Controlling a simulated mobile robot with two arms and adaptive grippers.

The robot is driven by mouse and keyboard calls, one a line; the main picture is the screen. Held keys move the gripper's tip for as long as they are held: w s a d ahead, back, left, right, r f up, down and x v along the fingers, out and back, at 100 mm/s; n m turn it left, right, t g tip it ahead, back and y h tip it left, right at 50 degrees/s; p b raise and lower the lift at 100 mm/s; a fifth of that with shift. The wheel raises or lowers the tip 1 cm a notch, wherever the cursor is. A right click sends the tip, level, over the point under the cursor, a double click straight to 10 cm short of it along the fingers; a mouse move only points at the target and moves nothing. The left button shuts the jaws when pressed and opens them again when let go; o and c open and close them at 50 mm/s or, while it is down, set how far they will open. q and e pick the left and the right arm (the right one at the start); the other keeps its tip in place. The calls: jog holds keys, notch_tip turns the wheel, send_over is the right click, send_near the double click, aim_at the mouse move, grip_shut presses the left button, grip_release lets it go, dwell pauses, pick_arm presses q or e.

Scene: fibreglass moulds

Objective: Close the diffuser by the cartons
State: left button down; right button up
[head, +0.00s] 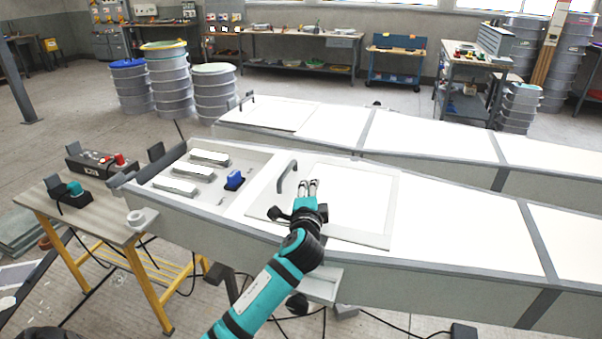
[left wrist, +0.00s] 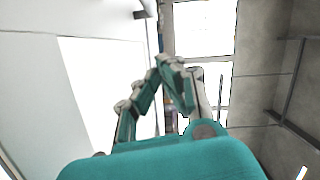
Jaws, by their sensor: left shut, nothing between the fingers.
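The near light table has a framed white diffuser panel (head: 365,235) with a dark curved handle (head: 287,177) at its left end. The panel lies to the right of an open bay (head: 262,163), so the bay's inside shows. My left gripper (head: 308,184) is shut and empty, above the panel just right of the handle, with a small gap visible between them. In the left wrist view the gripper (left wrist: 166,65) has its fingertips together beside a bright white surface. A second diffuser panel (head: 275,114) with a handle lies on the far light table. I cannot make out any cartons for sure. My right gripper is not in view.
Several white bars (head: 209,158) and a blue part (head: 234,180) sit in the open bay. A small table (head: 95,222) with control boxes stands at the left. Stacked drums (head: 170,80) stand behind. The panel's top right of my gripper is clear.

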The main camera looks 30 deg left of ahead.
aim_at(299, 175)
pick_arm(q)
jog(key=x, duration=0.6)
jog(key=shift+w, duration=0.1)
jog(key=a, duration=0.1)
jog(key=a+p, duration=0.1)
jog(key=a, duration=0.1)
jog(key=shift+f, duration=0.35)
jog(key=shift+s+a+p, duration=0.25)
jog(key=shift+a+p, duration=0.05)
jog(key=shift+a, duration=0.1)
jog(key=shift+a+f, duration=0.1)
jog(key=shift+a, duration=0.05)
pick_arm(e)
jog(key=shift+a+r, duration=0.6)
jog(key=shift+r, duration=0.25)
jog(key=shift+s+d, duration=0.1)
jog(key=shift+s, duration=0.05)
